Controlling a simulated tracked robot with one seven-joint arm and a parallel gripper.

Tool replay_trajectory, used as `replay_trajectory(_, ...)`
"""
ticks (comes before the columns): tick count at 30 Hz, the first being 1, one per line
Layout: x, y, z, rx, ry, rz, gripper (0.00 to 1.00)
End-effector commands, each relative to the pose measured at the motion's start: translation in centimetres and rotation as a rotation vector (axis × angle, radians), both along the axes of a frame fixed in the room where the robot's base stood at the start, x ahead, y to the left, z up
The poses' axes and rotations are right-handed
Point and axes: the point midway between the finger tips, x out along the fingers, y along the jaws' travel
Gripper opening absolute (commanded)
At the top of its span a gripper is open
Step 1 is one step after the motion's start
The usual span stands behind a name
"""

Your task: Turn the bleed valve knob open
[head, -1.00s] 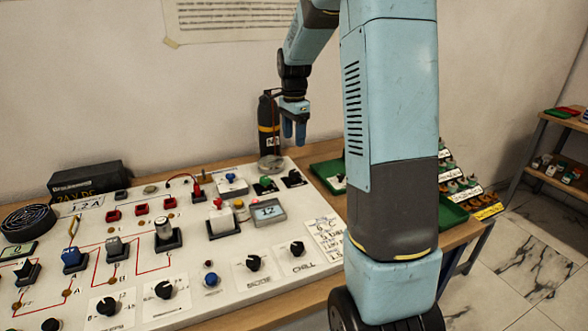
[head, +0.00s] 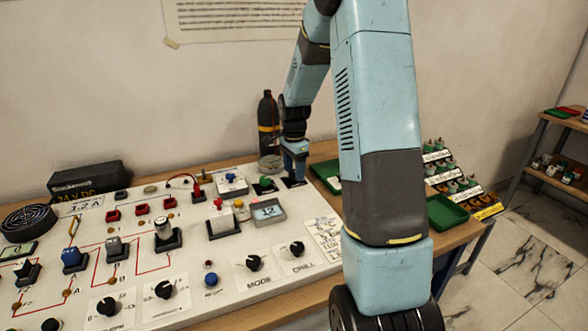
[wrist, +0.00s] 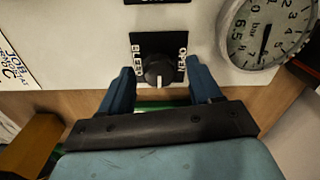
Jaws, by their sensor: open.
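The black bleed valve knob (wrist: 159,71) sits on a dark square plate with lettering at both sides, the right side reading OPEN. A white mark on the knob points toward the lower edge of the wrist view. My gripper (wrist: 161,82) is open, with one blue finger on each side of the knob. Gaps show between the fingers and the knob. In the head view my gripper (head: 293,180) is down at the panel's back right corner and largely hides the knob.
A round pressure gauge (wrist: 266,30) lies right of the knob in the wrist view. A dark cylinder (head: 267,125) stands behind the panel (head: 225,262). A green knob (head: 265,184) is close left of my gripper, and a green tray (head: 326,172) is to its right.

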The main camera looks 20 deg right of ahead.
Motion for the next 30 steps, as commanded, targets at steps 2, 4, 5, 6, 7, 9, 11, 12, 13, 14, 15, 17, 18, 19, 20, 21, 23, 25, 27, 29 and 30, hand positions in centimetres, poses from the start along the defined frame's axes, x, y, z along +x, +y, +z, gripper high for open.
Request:
replay_trajectory(2, 0.0, 0.0, 0.0, 0.0, 0.0, 0.0, 0.63)
replay_trajectory(4, 0.0, 0.01, 0.0, 0.0, 0.0, 0.0, 0.63)
replay_trajectory(5, 0.0, 0.01, 0.01, 0.0, 0.0, 0.0, 0.63)
replay_trajectory(6, 0.0, 0.01, 0.01, 0.0, 0.0, 0.0, 0.6)
replay_trajectory(7, 0.0, 0.01, 0.01, 0.0, 0.0, 0.0, 0.57)
replay_trajectory(9, 0.0, 0.02, 0.01, 0.0, 0.0, 0.0, 0.5)
replay_trajectory(11, 0.0, 0.02, 0.01, 0.0, 0.0, 0.0, 0.44)
replay_trajectory(12, 0.0, 0.02, 0.01, 0.0, 0.0, 0.0, 0.4)
replay_trajectory(13, 0.0, 0.02, 0.01, 0.0, 0.0, 0.0, 0.38)
replay_trajectory(14, 0.0, 0.02, 0.02, 0.0, 0.0, 0.0, 0.35)
replay_trajectory(15, 0.01, 0.02, 0.02, 0.0, 0.0, 0.0, 0.31)
replay_trajectory(17, 0.01, 0.02, 0.02, 0.0, 0.0, 0.0, 0.25)
replay_trajectory(18, 0.02, 0.02, 0.03, 0.0, 0.0, 0.0, 0.21)
replay_trajectory(19, 0.02, 0.02, 0.03, 0.0, 0.0, 0.001, 0.18)
replay_trajectory(20, 0.02, 0.02, 0.03, 0.0, 0.0, 0.001, 0.16)
replay_trajectory(21, 0.03, 0.02, 0.03, 0.0, 0.0, 0.001, 0.12)
replay_trajectory(23, 0.04, 0.03, 0.04, 0.0, -0.001, 0.001, 0.07)
replay_trajectory(25, 0.04, 0.03, 0.04, 0.0, -0.001, 0.002, 0.07)
replay_trajectory(27, 0.04, 0.04, 0.05, 0.0, -0.001, 0.007, 0.07)
replay_trajectory(29, 0.05, 0.04, 0.05, 0.0, -0.001, 0.016, 0.07)
replay_trajectory(30, 0.05, 0.05, 0.05, 0.0, -0.001, 0.025, 0.07)
